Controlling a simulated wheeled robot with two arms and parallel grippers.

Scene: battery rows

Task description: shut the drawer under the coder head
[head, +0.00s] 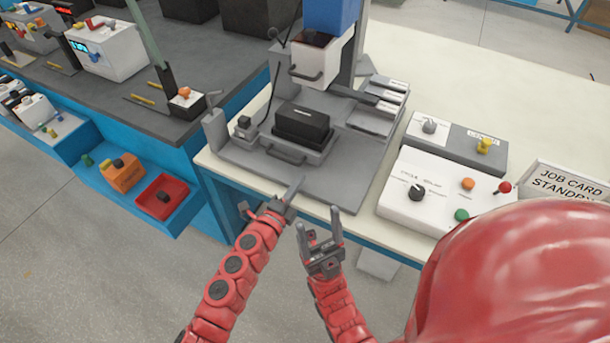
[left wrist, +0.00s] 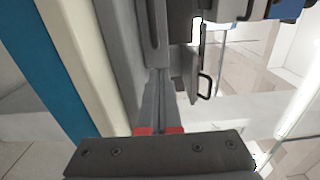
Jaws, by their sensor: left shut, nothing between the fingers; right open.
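The coder head (head: 333,14) is the blue block at the top of the head view. Under it a light grey drawer (head: 328,62) stands pulled out towards me, its open top showing a dark inside. Its front has a bar handle (head: 306,77); the handle also shows in the left wrist view (left wrist: 205,84). My left gripper (head: 296,184) is shut and empty, at the front edge of the grey machine base, below and in front of the drawer and apart from it. My right gripper (head: 319,221) is open and empty, lower, in front of the bench edge.
A black block (head: 302,124) sits in the grey fixture below the drawer, with a lower handle (head: 283,156) in front. A white control box (head: 437,195) with knobs and a job card sign (head: 568,183) stand to the right. Space in front of the drawer is clear.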

